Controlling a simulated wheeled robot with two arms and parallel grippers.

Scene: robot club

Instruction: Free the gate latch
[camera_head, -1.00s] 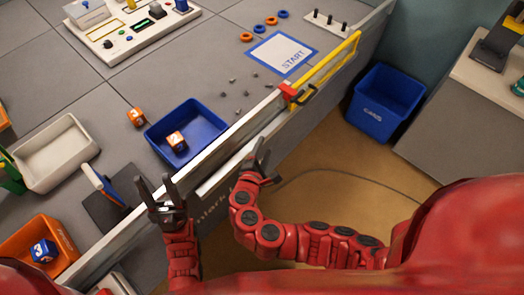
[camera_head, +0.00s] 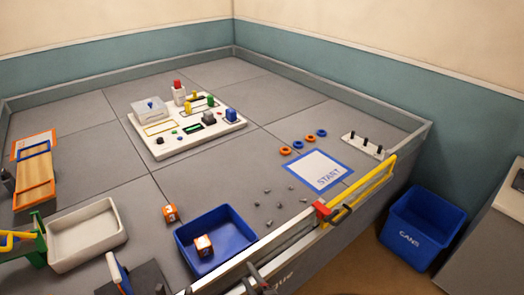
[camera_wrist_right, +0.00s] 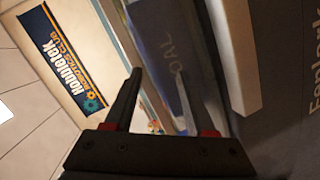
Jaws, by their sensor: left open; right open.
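The gate is a yellow bar frame (camera_head: 365,188) at the table's front wall, in the right half of the head view. A red block (camera_head: 322,210) sits at its near end, with a dark loop-shaped piece (camera_head: 341,214) beside it. I cannot tell which part is the latch, or how it is fastened. My right gripper (camera_head: 258,274) is at the bottom edge, near the wall's rail, left of and apart from the red block. Its fingers are apart and empty in the right wrist view (camera_wrist_right: 158,73).
A blue tray (camera_head: 240,255) holding an orange cube (camera_head: 203,246) stands inside the front wall. Small grey bits (camera_head: 268,206) lie near the START mat (camera_head: 319,170). A blue CANS bin (camera_head: 424,228) stands on the floor right of the gate.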

